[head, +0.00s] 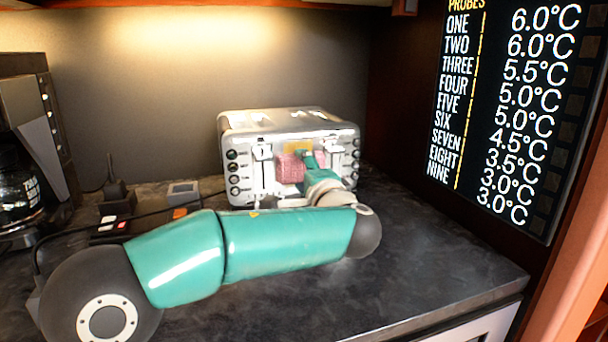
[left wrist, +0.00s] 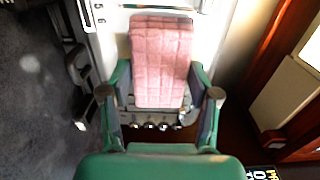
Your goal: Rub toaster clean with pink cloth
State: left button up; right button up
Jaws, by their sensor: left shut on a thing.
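The toaster (head: 245,133) is a silver box with dark knobs and levers on its front, standing on the dark counter against the back wall. The pink cloth (head: 290,168) is a folded, checked pad at the middle of the toaster's front. My left gripper (head: 306,160) is shut on the cloth and holds it against or very close to that front; I cannot tell if it touches. In the left wrist view the cloth (left wrist: 160,60) sits between the green fingers (left wrist: 160,85), with the toaster's pale metal around it. My right gripper is out of view.
A coffee maker (head: 25,150) with a glass jug stands at the far left. A power strip (head: 112,228) and cable lie left of the toaster. A dark temperature display (head: 512,100) hangs at the right. The counter (head: 430,255) is clear at front right.

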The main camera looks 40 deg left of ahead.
pick_arm(q)
jog(key=shift+a, duration=0.1)
dwell(0.3)
jog(key=shift+b, duration=0.35)
jog(key=shift+r, duration=0.15)
jog(key=shift+r, duration=0.4)
jog(key=shift+r, duration=0.4)
